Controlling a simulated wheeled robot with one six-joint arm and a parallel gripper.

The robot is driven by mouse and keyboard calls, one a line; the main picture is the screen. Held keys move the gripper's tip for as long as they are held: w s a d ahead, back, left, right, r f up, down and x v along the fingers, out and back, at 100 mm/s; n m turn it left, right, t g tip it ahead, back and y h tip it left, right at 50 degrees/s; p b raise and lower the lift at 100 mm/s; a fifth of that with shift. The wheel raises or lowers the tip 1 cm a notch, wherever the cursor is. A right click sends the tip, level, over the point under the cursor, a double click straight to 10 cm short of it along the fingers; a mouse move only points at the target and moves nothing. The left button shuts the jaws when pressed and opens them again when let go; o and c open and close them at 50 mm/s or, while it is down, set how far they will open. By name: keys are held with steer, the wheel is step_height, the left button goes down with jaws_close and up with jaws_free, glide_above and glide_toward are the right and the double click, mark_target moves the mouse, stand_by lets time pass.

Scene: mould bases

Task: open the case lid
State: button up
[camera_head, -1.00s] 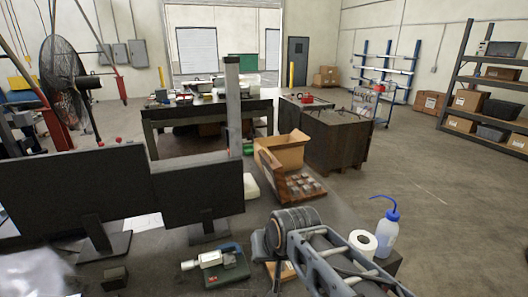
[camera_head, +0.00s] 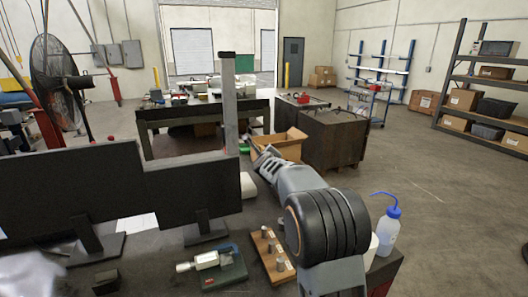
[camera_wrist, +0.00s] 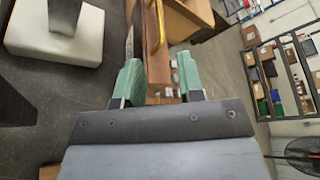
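My gripper (camera_head: 264,158) is stretched out over the far side of the bench in the head view. In the wrist view, its two green fingertips (camera_wrist: 160,82) are apart. A brown wooden edge (camera_wrist: 157,62), which looks like part of the wooden case, shows between and beyond them; I cannot tell whether they touch it. My arm hides most of the case in the head view, so its lid cannot be made out there.
An open cardboard box (camera_head: 293,143) stands just beyond my gripper. A grey post (camera_head: 229,105) and black monitors (camera_head: 195,188) stand to the left. A wooden block with pegs (camera_head: 271,257), a green-based tool (camera_head: 218,268) and a wash bottle (camera_head: 387,232) are nearer.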

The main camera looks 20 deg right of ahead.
steer(key=shift+p+x, duration=2.15)
steer(key=shift+x, duration=2.9)
steer(key=shift+c, duration=0.2)
jaws_close()
